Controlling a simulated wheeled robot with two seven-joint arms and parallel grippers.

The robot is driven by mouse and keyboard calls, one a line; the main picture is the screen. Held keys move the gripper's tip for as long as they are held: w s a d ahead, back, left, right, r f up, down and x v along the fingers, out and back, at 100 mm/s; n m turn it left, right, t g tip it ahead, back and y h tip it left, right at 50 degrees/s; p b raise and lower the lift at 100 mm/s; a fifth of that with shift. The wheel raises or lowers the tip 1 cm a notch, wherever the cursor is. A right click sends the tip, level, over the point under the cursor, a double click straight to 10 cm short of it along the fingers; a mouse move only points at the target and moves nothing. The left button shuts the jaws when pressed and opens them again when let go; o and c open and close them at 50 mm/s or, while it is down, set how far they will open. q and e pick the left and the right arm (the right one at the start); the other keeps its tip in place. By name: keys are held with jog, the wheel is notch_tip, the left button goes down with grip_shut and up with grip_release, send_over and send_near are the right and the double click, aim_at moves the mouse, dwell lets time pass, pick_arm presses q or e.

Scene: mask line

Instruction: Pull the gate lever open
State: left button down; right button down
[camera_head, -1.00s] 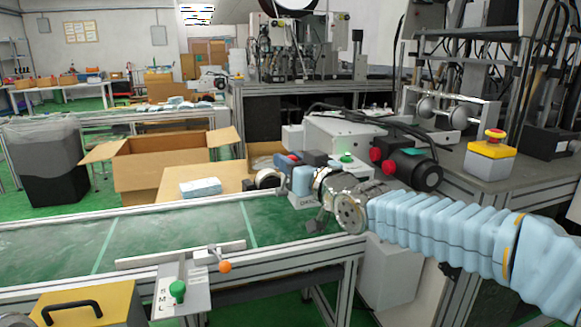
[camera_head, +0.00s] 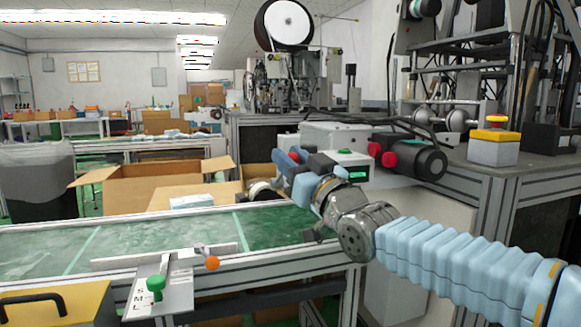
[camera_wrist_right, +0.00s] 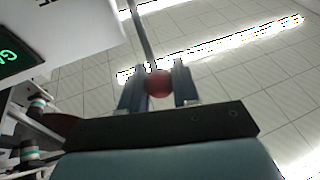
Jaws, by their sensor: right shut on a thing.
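The gate lever is a thin grey rod (camera_wrist_right: 143,38) ending in a red ball knob (camera_wrist_right: 159,83) in the right wrist view. My right gripper (camera_wrist_right: 159,86) has one finger on each side of the knob and is shut on it. In the head view, my right gripper (camera_head: 292,162) reaches in from the right, beside a light grey box with a green display (camera_head: 357,173). That box also shows in the right wrist view (camera_wrist_right: 55,30), its green lettering partly cut off. The gripper and wrist hide most of the lever in the head view. My left gripper is out of view.
A green conveyor belt (camera_head: 150,245) runs along the front left. A small orange-knobbed lever (camera_head: 212,262) and a green knob (camera_head: 155,284) sit at its near edge. A black motor (camera_head: 420,160) and a yellow-topped red button box (camera_head: 493,145) stand to the right.

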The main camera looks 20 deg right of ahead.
jog(key=shift+f, duration=0.1)
jog(key=c, duration=0.8)
grip_release()
jog(key=v, duration=1.3)
jog(key=shift+s+d+b, duration=0.15)
jog(key=shift+s+b, duration=0.2)
jog(key=shift+s, duration=0.05)
